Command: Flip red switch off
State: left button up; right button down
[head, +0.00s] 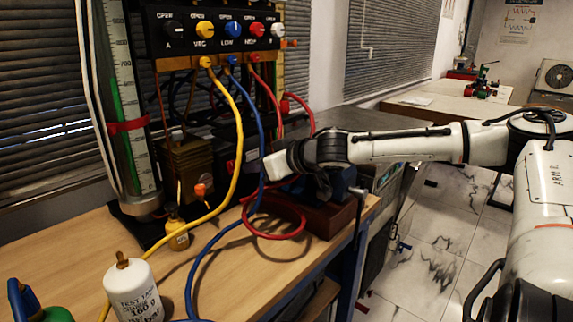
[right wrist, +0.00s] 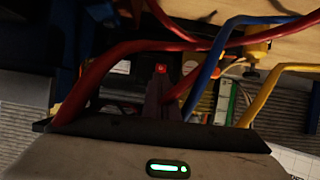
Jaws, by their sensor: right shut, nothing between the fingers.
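A small glowing red square, which looks like the red switch (right wrist: 161,69), shows in the right wrist view just beyond my fingertips. I cannot tell whether they touch it or which way it is set. My right gripper (right wrist: 160,80) is shut and empty, its dark fingers pointing at the lower part of the rig. In the head view my right gripper (head: 272,166) reaches in from the right among the hoses, and its fingers and the switch are not clearly visible there. My left gripper is not in view.
A red hose (head: 274,236) loops just below my right gripper. A blue hose (head: 261,130) and a yellow hose (head: 237,150) hang left of it. The valve panel (head: 220,45) is above. A white test weight (head: 134,292) stands on the wooden bench (head: 232,275).

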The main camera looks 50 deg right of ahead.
jog(key=s+f+b+v, duration=0.1)
jog(key=v, duration=0.8)
jog(key=shift+d+f, duration=0.25)
jog(key=shift+f, duration=0.2)
jog(key=shift+w, duration=0.15)
